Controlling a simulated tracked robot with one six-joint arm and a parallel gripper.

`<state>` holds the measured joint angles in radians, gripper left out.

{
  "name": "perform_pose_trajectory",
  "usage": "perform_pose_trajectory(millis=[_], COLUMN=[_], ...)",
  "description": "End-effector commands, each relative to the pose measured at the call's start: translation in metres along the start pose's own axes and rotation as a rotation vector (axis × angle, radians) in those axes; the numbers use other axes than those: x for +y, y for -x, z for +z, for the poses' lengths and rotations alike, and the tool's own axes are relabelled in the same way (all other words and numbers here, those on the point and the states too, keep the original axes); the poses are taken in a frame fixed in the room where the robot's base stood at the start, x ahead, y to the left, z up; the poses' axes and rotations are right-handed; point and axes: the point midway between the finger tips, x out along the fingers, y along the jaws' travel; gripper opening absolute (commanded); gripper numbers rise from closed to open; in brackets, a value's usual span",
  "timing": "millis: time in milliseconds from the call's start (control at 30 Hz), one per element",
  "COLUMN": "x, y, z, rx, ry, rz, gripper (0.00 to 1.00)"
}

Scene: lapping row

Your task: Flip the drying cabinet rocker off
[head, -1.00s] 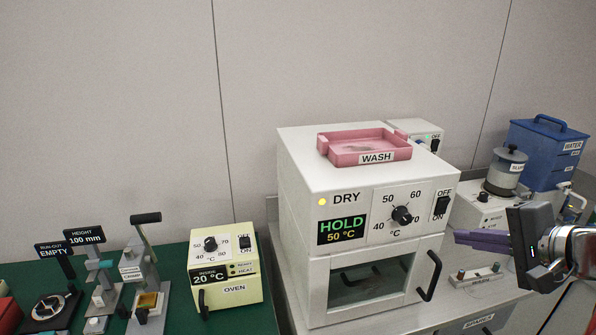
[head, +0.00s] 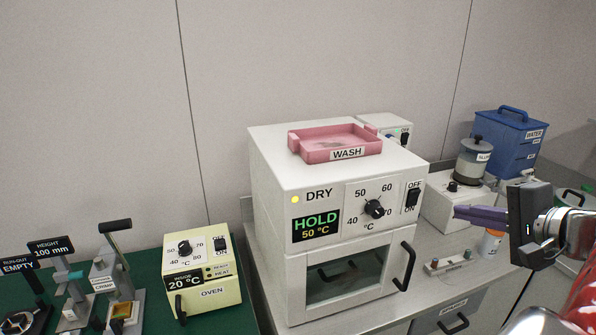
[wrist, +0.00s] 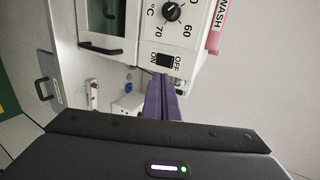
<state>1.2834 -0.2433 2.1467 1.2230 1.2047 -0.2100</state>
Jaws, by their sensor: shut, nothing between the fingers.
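The white drying cabinet (head: 275,245), marked DRY, stands mid-picture in the head view. Its lit display (head: 316,228) reads HOLD 50 °C, with a yellow lamp beside DRY. The black rocker (head: 412,197) is at the right of its front panel, OFF above and ON below. The rocker also shows in the wrist view (wrist: 163,60), which is turned sideways; its tilt is too small to tell. My gripper (head: 457,211) has purple fingers, shut and empty, right of the rocker and apart from it. In the wrist view the fingertips (wrist: 164,82) lie just below the rocker.
A black dial (head: 374,209) sits left of the rocker and a door handle (head: 405,267) below it. A pink WASH tray (head: 295,142) rests on top. The yellow oven (head: 205,292) stands left. A slurry pot (head: 473,160) and blue water tank (head: 508,145) stand behind my gripper.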

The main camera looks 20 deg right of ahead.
Motion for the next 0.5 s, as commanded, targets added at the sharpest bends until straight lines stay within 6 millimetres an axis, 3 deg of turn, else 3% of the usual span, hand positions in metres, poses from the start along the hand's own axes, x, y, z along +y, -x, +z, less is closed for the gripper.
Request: perform_pose_trajectory(millis=[500], x=[0.0], y=[-0.065], z=[0.002], rx=[-0.005], ry=[0.001], rz=[0.001], gripper=[0.0])
